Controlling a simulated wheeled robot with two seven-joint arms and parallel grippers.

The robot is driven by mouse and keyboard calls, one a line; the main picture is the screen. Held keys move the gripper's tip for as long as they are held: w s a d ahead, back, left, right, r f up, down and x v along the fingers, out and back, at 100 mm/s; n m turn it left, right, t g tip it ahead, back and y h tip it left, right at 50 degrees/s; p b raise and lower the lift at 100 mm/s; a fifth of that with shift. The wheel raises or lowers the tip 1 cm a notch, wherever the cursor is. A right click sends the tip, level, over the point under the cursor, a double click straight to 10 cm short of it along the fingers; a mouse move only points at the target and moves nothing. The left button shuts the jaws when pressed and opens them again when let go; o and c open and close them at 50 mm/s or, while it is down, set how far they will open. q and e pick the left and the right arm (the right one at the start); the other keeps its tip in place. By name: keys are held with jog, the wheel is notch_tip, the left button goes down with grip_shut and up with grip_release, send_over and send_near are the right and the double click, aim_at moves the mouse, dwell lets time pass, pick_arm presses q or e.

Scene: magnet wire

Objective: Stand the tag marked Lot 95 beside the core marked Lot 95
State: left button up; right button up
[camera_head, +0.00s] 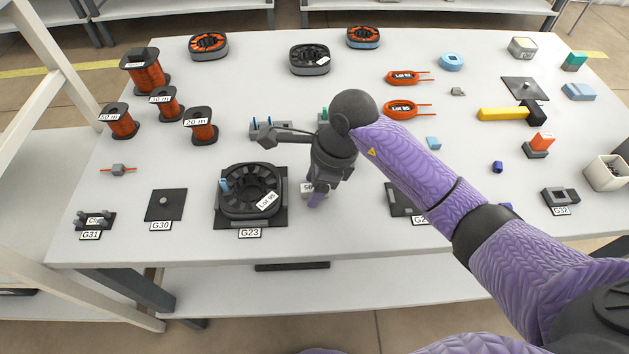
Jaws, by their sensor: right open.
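A dark round core (252,192) with a label that seems to read Lot 95 rests on the dark plate marked G23. A small white tag-like piece (307,187) with partly hidden black marking stands or lies just right of it; I cannot read it fully. My right gripper (314,193) reaches down beside this white piece, right of the core. It is open. Its wrist hides much of the jaws, and I cannot tell whether they touch the piece. My left gripper is out of view.
Two orange coils (403,108) with Lot labels lie behind my right arm. Dark-flanged copper spools (145,73) stand at the back left. A plate marked G30 (166,204) is left of the core. A yellow-handled hammer (512,113) and a white bin (606,173) are right.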

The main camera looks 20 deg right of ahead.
jog(key=shift+r, duration=0.1)
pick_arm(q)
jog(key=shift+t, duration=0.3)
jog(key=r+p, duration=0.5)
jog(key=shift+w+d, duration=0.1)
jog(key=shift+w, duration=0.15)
pick_arm(e)
jog(key=v, duration=1.2)
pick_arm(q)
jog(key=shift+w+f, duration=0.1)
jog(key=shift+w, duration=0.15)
